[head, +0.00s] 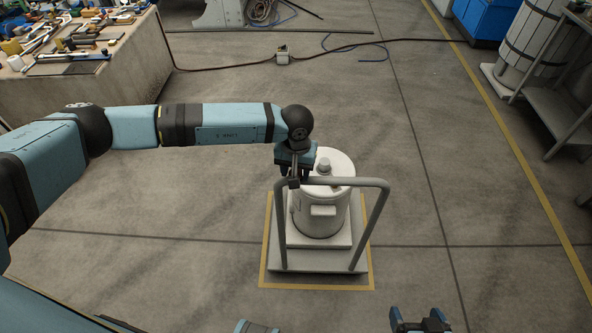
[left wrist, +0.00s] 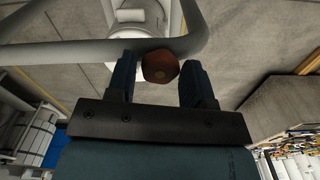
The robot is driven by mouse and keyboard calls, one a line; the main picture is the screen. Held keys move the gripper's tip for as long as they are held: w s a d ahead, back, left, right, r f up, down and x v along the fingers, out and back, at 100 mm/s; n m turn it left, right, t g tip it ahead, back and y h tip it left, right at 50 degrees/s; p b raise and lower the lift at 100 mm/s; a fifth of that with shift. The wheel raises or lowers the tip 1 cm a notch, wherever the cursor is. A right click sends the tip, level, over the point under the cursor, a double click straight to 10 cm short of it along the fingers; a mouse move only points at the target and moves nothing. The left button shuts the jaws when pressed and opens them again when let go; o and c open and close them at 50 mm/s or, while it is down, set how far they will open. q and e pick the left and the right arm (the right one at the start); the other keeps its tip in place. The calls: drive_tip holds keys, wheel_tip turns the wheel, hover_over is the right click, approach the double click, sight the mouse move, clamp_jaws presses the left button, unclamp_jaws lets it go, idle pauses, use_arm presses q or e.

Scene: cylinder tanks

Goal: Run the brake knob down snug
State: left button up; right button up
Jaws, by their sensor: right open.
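The brake knob, a reddish-brown faceted knob (left wrist: 160,66), shows in the left wrist view close to the cart's grey handle bar (left wrist: 90,53). My left gripper (head: 294,172) points down at the handle's upper left corner in the head view. In the left wrist view its two dark fingers stand on either side of the knob; I cannot tell whether they touch it. The grey cart (head: 330,265) carries a white cylinder tank (head: 322,215) with a small cap on top. My right gripper (head: 420,320) is open and empty at the bottom edge of the head view.
The cart stands inside a yellow floor outline (head: 320,287). A bench (head: 110,95) with many tools is at the upper left. A dark cable (head: 225,69) crosses the floor behind. A shelf (head: 560,115) stands at the right. The floor right of the cart is clear.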

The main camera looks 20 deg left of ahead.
use_arm(q)
drive_tip(key=shift+r+p, duration=1)
drive_tip(key=shift+r, duration=1.5)
